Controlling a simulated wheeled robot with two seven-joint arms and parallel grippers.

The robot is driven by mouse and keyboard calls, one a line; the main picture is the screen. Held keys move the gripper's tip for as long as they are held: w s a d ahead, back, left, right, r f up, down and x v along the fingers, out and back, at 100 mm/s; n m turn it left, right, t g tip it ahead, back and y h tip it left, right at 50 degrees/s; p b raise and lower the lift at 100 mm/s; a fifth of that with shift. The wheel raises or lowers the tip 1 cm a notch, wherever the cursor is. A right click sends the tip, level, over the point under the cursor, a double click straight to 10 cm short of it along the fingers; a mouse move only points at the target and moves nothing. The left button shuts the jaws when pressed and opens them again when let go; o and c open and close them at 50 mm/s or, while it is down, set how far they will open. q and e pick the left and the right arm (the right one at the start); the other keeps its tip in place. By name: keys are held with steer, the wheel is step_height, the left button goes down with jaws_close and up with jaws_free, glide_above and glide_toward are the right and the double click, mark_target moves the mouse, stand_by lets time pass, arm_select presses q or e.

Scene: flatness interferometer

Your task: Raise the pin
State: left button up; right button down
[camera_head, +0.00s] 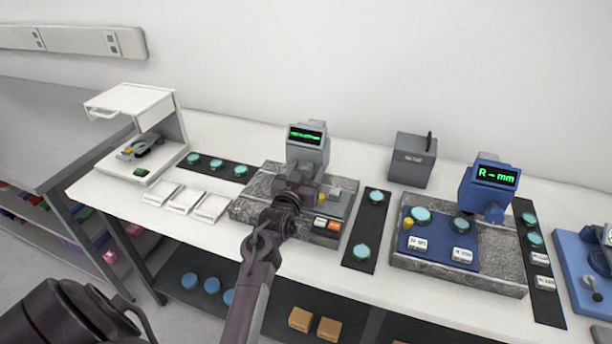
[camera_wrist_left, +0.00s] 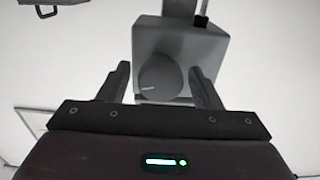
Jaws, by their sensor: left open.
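A grey instrument (camera_head: 308,155) with a green-lit display stands on a speckled stone base (camera_head: 250,203) in the middle of the bench. My left gripper (camera_head: 308,182) is in front of it and hides part of its lower body. In the left wrist view the open fingers of my left gripper (camera_wrist_left: 163,78) point at a round grey knob (camera_wrist_left: 160,78) with a white mark, which shows between them. I cannot tell whether the fingers touch it. I cannot clearly make out a pin. My right gripper is not in view.
Right of it, a blue instrument (camera_head: 487,185) reading "R - mm" stands on another stone base (camera_head: 440,278). A dark box (camera_head: 411,160) stands behind. Black strips (camera_head: 366,232) hold teal discs. A white open-fronted unit (camera_head: 140,120) and white trays (camera_head: 186,199) are at left.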

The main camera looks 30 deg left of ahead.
arm_select(q)
steer(key=c, duration=1)
steer(key=shift+o, duration=0.2)
steer(key=shift+m, duration=0.4)
steer(key=m, duration=0.4)
steer(key=shift+d+m, duration=0.1)
steer(key=shift+m, duration=0.3)
steer(key=m, duration=0.5)
steer(key=shift+f+p, duration=0.1)
steer(key=shift+p, duration=0.2)
steer(key=m, duration=0.5)
steer(key=shift+d+f+m+p, duration=0.1)
steer(key=shift+m+p, duration=0.2)
steer(key=shift+m, duration=0.1)
steer(key=shift+f+m, duration=0.1)
steer(key=shift+m, duration=2.2)
